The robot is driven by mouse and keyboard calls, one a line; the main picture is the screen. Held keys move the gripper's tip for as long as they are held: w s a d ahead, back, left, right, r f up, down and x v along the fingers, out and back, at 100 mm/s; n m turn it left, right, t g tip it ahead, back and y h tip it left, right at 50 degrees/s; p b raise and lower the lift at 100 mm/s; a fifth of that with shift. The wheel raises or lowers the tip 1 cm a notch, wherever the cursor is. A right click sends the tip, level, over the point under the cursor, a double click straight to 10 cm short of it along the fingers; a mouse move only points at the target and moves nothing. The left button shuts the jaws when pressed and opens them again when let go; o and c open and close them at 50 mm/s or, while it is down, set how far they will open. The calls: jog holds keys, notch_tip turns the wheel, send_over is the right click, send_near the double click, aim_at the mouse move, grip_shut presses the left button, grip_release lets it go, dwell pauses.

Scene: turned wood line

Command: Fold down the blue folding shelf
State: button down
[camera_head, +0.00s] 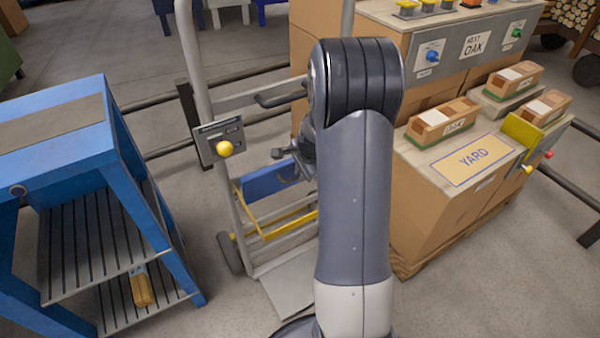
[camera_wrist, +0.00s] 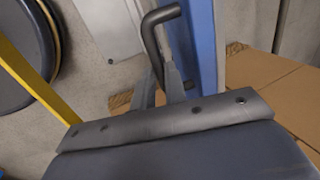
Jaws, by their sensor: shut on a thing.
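The blue folding shelf (camera_head: 262,183) sits on the grey hand truck (camera_head: 205,95), with yellow bars below it. Its blue panel shows edge-on in the wrist view (camera_wrist: 203,45). A dark bent handle (camera_wrist: 150,35) stands beside that panel, and its lower end runs between my fingers. My gripper (camera_head: 285,155) is at the shelf's upper side in the head view, and it also shows in the wrist view (camera_wrist: 161,84), shut on the handle. My arm hides the right part of the shelf in the head view.
A blue workbench (camera_head: 60,120) with slatted shelves stands to the left. Cartons with a YARD sign (camera_head: 474,160) stand to the right of my arm. A control box with a yellow knob (camera_head: 224,149) is on the truck's left post. Floor between bench and truck is clear.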

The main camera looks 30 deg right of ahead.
jog(key=s+f+b, duration=0.3)
jog(key=s+f, duration=0.1)
jog(key=shift+s+f, duration=0.2)
jog(key=shift+s, duration=0.15)
jog(key=c, duration=1.5)
grip_release()
jog(key=shift+o, duration=0.2)
jog(key=shift+d+r, duration=0.1)
jog(key=shift+r, duration=0.05)
jog(key=s+r+p, duration=0.1)
jog(key=s+r, duration=0.2)
jog(key=s, duration=0.2)
jog(key=shift+s+r, duration=0.4)
jog(key=shift+s+r+p, duration=0.3)
jog(key=shift+s, duration=0.2)
jog(key=shift+s+r+p, duration=0.3)
jog(key=shift+s, duration=0.2)
jog(key=shift+c, duration=0.6)
jog(key=shift+o, duration=0.6)
jog(key=shift+s+d+r, duration=0.15)
jog(key=shift+s+r, duration=0.25)
jog(key=shift+s, duration=0.25)
jog(key=shift+s+r+p, duration=0.35)
jog(key=shift+s+r, duration=0.1)
jog(key=shift+s, duration=0.2)
